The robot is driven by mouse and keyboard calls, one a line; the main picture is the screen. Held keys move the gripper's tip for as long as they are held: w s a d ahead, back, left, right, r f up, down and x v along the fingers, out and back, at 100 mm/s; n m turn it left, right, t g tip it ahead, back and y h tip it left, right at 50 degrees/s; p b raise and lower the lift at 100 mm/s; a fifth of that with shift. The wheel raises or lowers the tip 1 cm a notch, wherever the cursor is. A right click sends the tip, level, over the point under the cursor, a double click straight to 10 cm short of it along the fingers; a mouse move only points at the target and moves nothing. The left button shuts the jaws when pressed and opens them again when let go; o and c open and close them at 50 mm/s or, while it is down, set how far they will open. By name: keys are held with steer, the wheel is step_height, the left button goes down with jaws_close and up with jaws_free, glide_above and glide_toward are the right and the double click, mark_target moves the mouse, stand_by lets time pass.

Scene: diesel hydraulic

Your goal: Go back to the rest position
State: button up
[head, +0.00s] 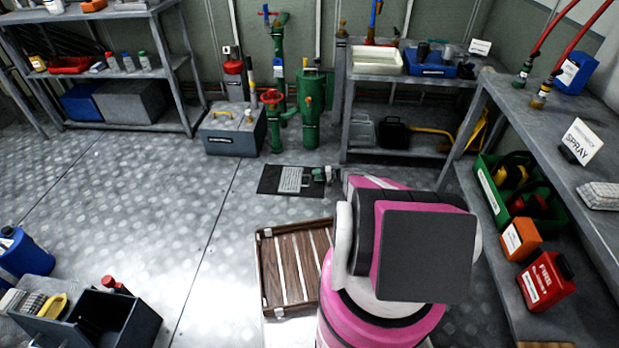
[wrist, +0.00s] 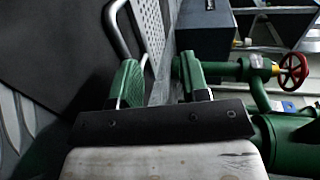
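My gripper shows in the wrist view (wrist: 160,82), with two green fingers standing apart and nothing held between them. In the head view my pink and white arm, with a dark square plate, hides most of it. Small green tips of the gripper (head: 324,173) show beyond the arm, by the right side of a black mat (head: 268,180) on the floor.
A wooden crate (head: 268,272) lies left of my arm. Green pipework with a red valve wheel (wrist: 293,68) stands close on the wrist view's right. A grey toolbox (head: 231,131) is beyond the mat. A workbench (head: 500,95) bounds the right. Floor at left centre is clear.

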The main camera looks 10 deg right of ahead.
steer(key=shift+v, duration=2.25)
steer(key=s+a+r+n+g+h, duration=0.1)
steer(key=s+a+r+g, duration=0.1)
steer(key=s+a+r, duration=0.45)
steer(key=s+a+r+n+g+h, duration=0.1)
steer(key=s+a+r+g+h, duration=0.15)
steer(key=r, duration=0.65)
steer(key=s+a+r+h, duration=0.2)
steer(key=s+r+h, duration=0.1)
steer(key=s+r, duration=0.8)
steer(key=s+a+r+n+h, duration=0.1)
steer(key=s+r+h, duration=0.3)
steer(key=s+r, duration=0.7)
steer(key=s+a+r+h, duration=0.3)
steer(key=s+r+h, duration=0.1)
steer(key=s+r, duration=0.8)
steer(key=shift+a+r, duration=0.3)
steer(key=shift+r, duration=0.1)
steer(key=shift+h, duration=0.25)
